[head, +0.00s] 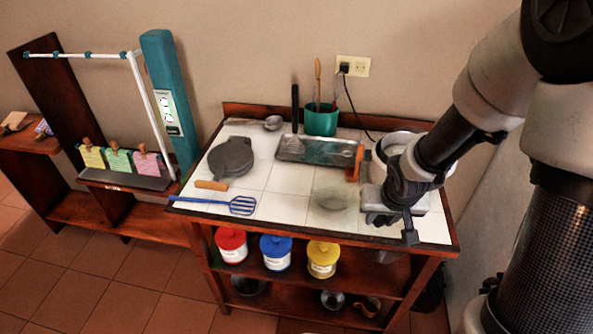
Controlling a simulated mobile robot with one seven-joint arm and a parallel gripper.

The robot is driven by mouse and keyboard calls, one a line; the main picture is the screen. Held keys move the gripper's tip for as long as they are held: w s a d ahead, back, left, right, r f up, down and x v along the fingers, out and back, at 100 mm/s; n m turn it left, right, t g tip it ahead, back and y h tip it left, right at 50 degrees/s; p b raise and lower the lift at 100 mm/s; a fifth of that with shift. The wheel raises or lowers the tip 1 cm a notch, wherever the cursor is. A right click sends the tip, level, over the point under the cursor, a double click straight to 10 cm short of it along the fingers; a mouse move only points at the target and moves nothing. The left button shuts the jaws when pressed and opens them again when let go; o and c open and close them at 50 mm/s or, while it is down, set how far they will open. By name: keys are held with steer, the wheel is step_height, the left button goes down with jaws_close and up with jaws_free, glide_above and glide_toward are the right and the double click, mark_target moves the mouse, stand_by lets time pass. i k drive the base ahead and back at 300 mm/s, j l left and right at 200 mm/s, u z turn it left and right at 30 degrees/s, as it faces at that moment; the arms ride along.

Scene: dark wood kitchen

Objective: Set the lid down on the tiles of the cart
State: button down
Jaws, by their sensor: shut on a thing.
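The cart (285,185) has a top of white tiles with a dark wooden rim. My gripper (385,204) is low over the right front part of the tiles. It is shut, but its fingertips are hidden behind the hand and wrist. A grey, see-through round shape (333,198), which looks like the lid, shows just left of the hand over the tiles. I cannot tell whether it touches them. A white pot (392,146) stands behind my wrist, partly hidden.
A metal tray (318,150) with an orange item (354,166) at its right end lies behind the round shape. A dark round iron (231,157), a blue slotted turner (242,205) and a green utensil pot (320,121) also stand on the cart. Bare tiles lie left of the round shape.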

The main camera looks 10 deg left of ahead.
mark_target(280, 191)
steer(key=j+u, duration=0.3)
steer(key=j, duration=0.65)
steer(key=i+j+u, duration=0.1)
steer(key=i+j, duration=0.3)
steer(key=i, duration=0.15)
